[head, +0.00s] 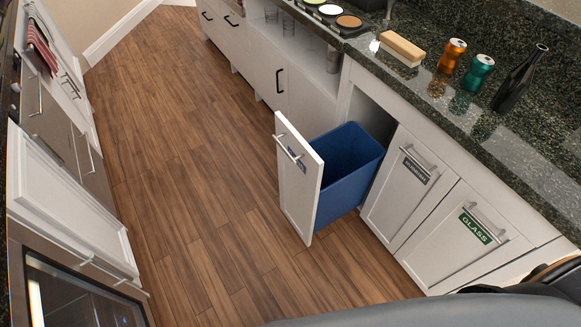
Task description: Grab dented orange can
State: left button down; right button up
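An orange can (452,56) stands upright on the dark speckled counter (535,145) at the upper right of the head view. Its surface looks uneven, but it is too small to make out the dents clearly. A teal can (477,73) stands just to its right, close beside it. A dark bottle (519,78) stands further right. Neither of my grippers is in view. Only a dark part of my own body shows at the lower right.
A pulled-out cabinet drawer holds a blue bin (347,170); its white front (299,190) juts into the aisle. A closed front labelled GLASS (465,235) is to its right. A wooden-backed brush (402,47) lies left of the cans. The wooden floor (185,150) is clear.

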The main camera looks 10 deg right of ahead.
aim_at(455, 48)
jog(key=z, duration=1.4)
